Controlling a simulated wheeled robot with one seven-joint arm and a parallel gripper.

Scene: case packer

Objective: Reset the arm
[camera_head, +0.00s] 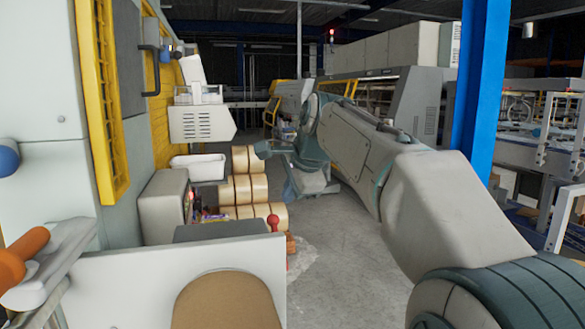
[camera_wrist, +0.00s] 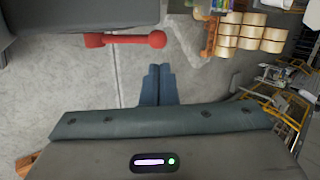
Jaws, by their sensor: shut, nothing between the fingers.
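My gripper (camera_wrist: 159,70) shows in the wrist view with its two blue-grey fingers side by side, shut and empty. Bare grey floor lies behind the fingertips, and the fingers appear to touch nothing. In the head view my arm reaches from the lower right forward to the middle of the picture.
A red-knobbed lever (camera_wrist: 125,40) lies beyond the fingertips to the left; its knob shows in the head view (camera_head: 273,222). Stacked tan rolls (camera_head: 243,189), a white bin (camera_head: 198,167) and a yellow-framed machine (camera_head: 103,100) stand left. A blue post (camera_head: 483,80) stands right. Middle floor is clear.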

